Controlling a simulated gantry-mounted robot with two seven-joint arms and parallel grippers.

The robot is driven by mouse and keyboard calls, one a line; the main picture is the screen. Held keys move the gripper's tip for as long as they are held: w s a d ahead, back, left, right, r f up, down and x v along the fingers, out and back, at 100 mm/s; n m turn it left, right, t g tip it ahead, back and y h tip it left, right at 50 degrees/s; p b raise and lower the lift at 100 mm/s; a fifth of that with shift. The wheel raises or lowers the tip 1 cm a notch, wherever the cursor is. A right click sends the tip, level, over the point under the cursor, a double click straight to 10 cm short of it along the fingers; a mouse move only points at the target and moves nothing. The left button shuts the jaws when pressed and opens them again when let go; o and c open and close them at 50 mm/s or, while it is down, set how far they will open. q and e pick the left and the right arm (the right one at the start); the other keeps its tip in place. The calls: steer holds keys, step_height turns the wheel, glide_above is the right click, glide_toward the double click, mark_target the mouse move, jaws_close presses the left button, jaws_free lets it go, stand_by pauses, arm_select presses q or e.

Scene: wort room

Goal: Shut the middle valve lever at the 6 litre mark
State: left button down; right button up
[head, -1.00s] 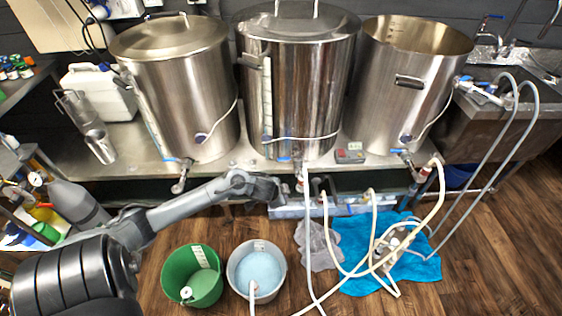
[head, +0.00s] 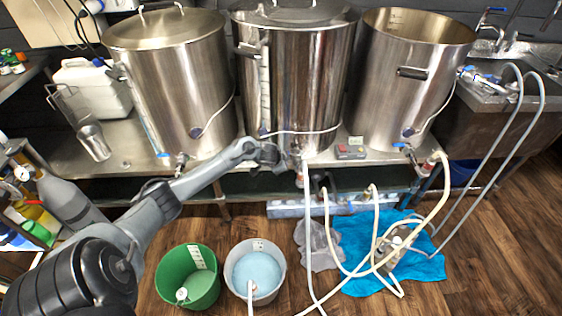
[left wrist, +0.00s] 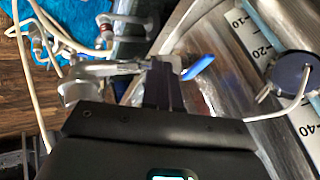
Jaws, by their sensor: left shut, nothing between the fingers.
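The middle kettle (head: 305,90) is shiny steel with a lid and a white scale strip (head: 265,88) on its left side. My left gripper (head: 283,164) is at its lower front, by the outlet valve, and hides the lever in the head view. In the left wrist view, the blue lever (left wrist: 199,68) sticks out just right of my shut, empty fingers (left wrist: 164,66). I cannot tell whether they touch. The metal valve (left wrist: 82,84) lies to their left. My right gripper is not in view.
A white hose (head: 309,225) hangs from the middle valve. Kettles stand left (head: 175,85) and right (head: 405,95), each with its own valve. A green bucket (head: 167,284) and a grey bucket (head: 231,276) stand on the floor. A blue cloth (head: 425,264) lies under a pump with hoses.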

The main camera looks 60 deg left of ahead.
arm_select(q)
steer(key=a, duration=0.1)
steer(key=w+a+b, duration=0.1)
steer(key=a, duration=0.1)
steer(key=shift+w+a+r, duration=0.1)
steer(key=shift+a+r, duration=0.1)
steer(key=shift+a+f+m+h, duration=0.15)
steer(key=shift+a+m+h, duration=0.25)
steer(key=shift+a+m, duration=0.4)
